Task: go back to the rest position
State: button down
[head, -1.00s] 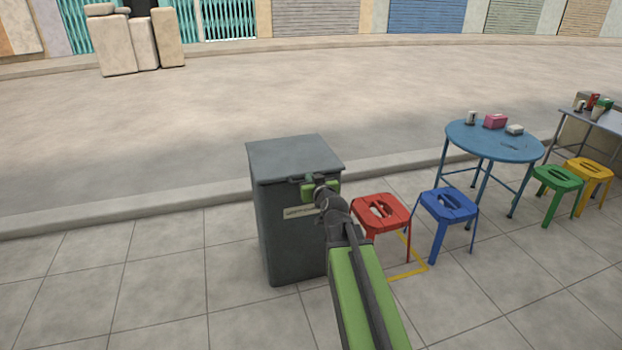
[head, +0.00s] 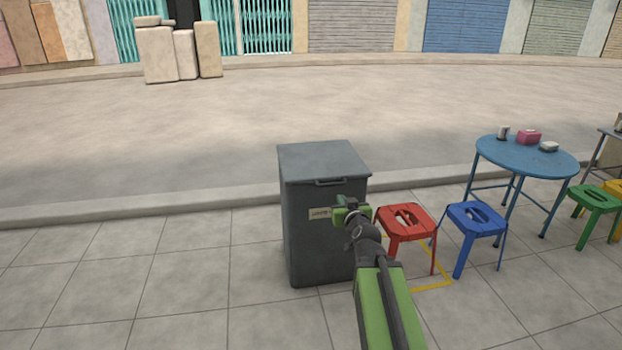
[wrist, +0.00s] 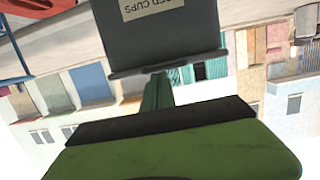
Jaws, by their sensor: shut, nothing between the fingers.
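My gripper (head: 350,212) is shut and empty, on the outstretched green arm. In the head view it appears in front of the upper front of the grey bin (head: 310,250), right of its pale label and below the lid handle (head: 331,181). I cannot tell how wide the gap to the bin is. The bin's lid (head: 322,160) is closed. In the wrist view, which looks upside down, the bin (wrist: 165,35) fills the top middle, with part of its label (wrist: 145,8) readable as "CUPS". A green finger (wrist: 157,95) shows below it.
A red stool (head: 405,218) stands close right of the bin, then a blue stool (head: 475,220). A round blue table (head: 525,157) stands behind, with green and yellow stools at the right edge. A kerb (head: 150,212) runs behind the bin. The tiled pavement at left is clear.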

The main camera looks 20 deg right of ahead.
jog(key=w+a+r+n+y+p, duration=0.15)
jog(key=a+r+p, duration=0.3)
jog(key=a, duration=0.55)
jog(key=s+a+f+n+g+y+p, duration=0.3)
jog(key=a+f+g, duration=0.1)
jog(key=a, duration=0.4)
jog(key=s+d+f+m+g+h+p, duration=0.1)
jog(key=s+f+g, duration=0.45)
jog(key=s, duration=0.45)
jog(key=s+d+f+m+g+h+p, duration=0.1)
jog(key=s+f+m+g+h, duration=0.1)
jog(key=s+f+g, duration=0.55)
notch_tip(320, 180, up, 40)
jog(key=s+a+t+p, duration=0.1)
jog(key=s+p, duration=0.1)
jog(key=p, duration=3.5)
jog(key=shift+s+r, duration=0.2)
jog(key=shift+r, duration=0.05)
